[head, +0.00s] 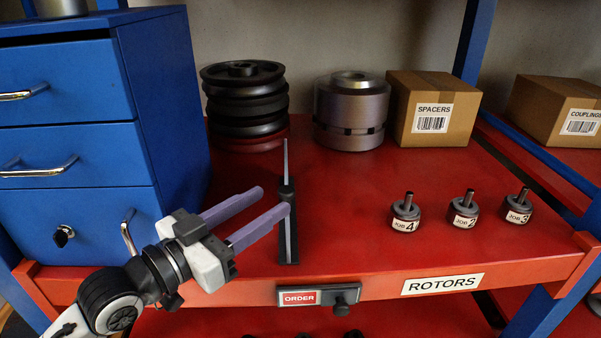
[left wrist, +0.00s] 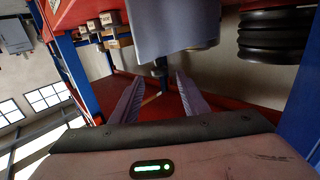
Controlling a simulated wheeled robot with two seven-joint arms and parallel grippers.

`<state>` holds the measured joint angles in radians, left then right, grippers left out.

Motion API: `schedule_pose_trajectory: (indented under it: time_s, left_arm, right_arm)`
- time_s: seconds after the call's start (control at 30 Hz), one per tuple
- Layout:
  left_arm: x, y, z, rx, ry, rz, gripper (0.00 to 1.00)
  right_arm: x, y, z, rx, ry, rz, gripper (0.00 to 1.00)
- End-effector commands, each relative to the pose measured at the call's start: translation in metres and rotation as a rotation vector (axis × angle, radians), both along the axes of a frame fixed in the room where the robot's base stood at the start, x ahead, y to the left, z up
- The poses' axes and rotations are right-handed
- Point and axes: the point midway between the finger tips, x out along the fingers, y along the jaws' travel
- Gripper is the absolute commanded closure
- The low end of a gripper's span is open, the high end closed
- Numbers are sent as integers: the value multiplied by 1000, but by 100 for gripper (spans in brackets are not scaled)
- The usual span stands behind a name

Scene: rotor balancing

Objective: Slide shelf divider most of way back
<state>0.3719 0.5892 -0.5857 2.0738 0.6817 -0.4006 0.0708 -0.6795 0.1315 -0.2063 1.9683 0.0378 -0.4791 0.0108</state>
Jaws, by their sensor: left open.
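My right gripper is out of view.
Dark stacked discs (head: 245,105), a metal cylinder (head: 351,108) and a SPACERS box (head: 433,108) stand at the back. Several small JOB rotors (head: 464,211) stand to the right. A blue drawer cabinet (head: 168,110) bounds the left. An ORDER plate (head: 299,297) is on the front edge.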

Motion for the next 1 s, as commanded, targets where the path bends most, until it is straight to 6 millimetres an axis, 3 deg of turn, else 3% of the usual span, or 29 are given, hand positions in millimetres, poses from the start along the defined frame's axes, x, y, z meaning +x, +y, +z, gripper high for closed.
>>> schedule_pose_trajectory:
  time_s: [0.53, 1.0]
  left_arm:
    - [61, -61, 2, -1, -4, 0, 59]
    - [72, -71, 1, 1, -3, 1, 59]
  right_arm:
    - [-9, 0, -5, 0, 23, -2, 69]
    - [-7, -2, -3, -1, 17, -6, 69]
